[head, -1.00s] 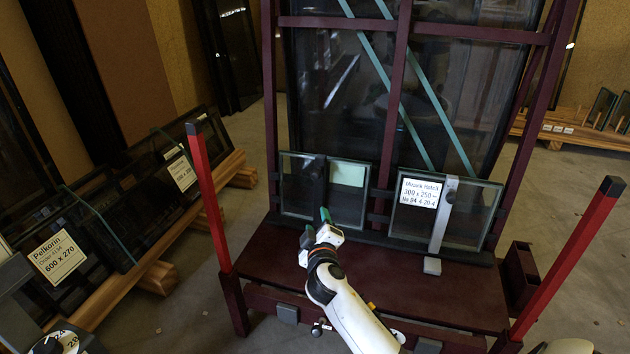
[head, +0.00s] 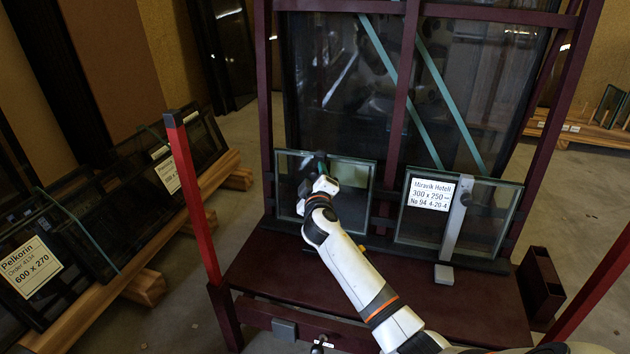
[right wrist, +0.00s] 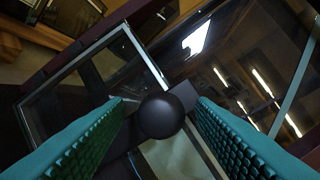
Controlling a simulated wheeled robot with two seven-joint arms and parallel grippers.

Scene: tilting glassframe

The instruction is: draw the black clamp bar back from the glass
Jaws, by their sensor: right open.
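The black clamp bar stands over the left small glass pane (head: 357,205) on the rack; in the head view my right gripper and arm hide most of it. In the right wrist view its round black knob (right wrist: 160,116) shows at the middle, between the fingers. My right gripper (head: 321,166) is open in front of the left pane. In the right wrist view its two green ribbed fingers (right wrist: 161,103) stand either side of the knob, with gaps visible on both sides. I cannot tell how deep the knob sits between them. My left gripper is not in view.
A second pane with a white label (head: 430,193) stands to the right, with a grey clamp bar (head: 457,218) over it. Red posts (head: 195,195) flank the dark red rack bed (head: 490,295). Labelled glass stands on timber (head: 100,313) at left.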

